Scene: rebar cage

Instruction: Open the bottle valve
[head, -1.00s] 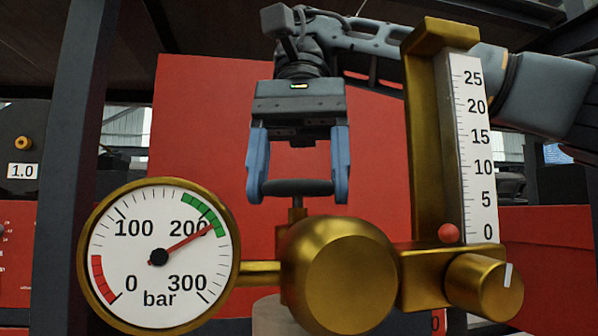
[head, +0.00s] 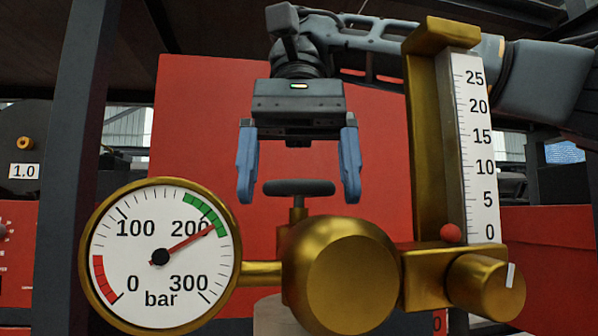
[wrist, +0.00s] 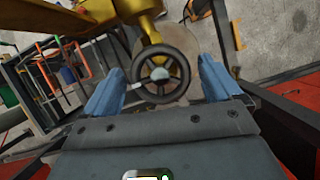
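The bottle valve's dark round handwheel (head: 299,187) sits on a brass stem above the large brass regulator body (head: 345,275). My gripper (head: 299,190) is open above and around the handwheel, with one blue finger on each side and a gap between each finger and the rim. In the wrist view the spoked handwheel (wrist: 161,74) lies between the two blue fingers, apart from both. The pressure gauge (head: 160,256) has its red needle a little above 200 bar, in the green band. In the flow tube (head: 476,150) the red ball (head: 450,233) rests at 0.
A brass knob (head: 485,287) with a white mark is at the lower right of the regulator. A dark post (head: 75,110) stands at the left and a red panel (head: 200,120) is behind the valve. The brass flow-meter frame (head: 428,150) rises just right of my gripper.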

